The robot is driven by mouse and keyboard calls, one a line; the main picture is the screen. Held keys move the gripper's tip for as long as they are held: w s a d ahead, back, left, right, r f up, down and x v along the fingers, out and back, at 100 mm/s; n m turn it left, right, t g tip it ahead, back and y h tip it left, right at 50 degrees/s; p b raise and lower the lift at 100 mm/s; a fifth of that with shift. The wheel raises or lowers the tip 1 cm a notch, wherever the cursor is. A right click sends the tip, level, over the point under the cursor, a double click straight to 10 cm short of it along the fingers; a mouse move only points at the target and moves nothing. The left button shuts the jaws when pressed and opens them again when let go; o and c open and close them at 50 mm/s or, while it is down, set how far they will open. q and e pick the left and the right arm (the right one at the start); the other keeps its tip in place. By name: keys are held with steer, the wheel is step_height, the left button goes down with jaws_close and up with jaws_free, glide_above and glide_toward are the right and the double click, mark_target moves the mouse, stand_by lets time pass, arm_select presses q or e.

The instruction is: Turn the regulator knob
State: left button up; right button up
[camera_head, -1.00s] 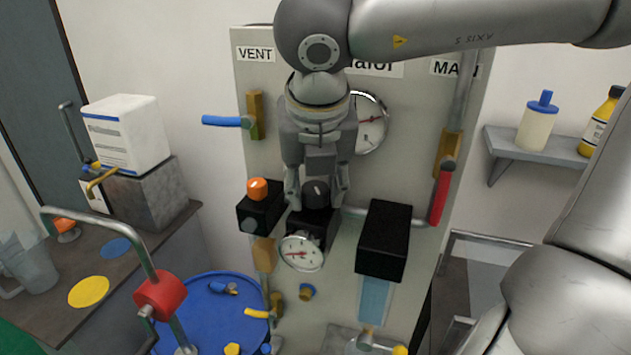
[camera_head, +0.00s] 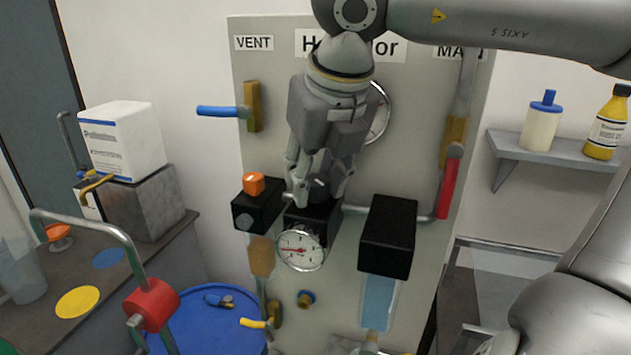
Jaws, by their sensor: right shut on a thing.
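The regulator knob (camera_head: 319,190) is dark and sits on top of a black block (camera_head: 312,221) on the upright panel, partly hidden by the gripper's fingers. My right gripper (camera_head: 318,195) comes down from above, tilted, and is shut on the knob with a finger at each side. A small round gauge (camera_head: 300,250) with a white face and red needle is on the front below the block. My left gripper is not in view.
An orange knob (camera_head: 254,183) on another black block stands close on the left. A larger black box (camera_head: 388,236) is on the right. A blue-handled vent valve (camera_head: 218,111), a red-handled valve (camera_head: 448,189) and a big gauge (camera_head: 379,112) partly behind my gripper are also on the panel.

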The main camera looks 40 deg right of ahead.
steer(key=o, duration=1)
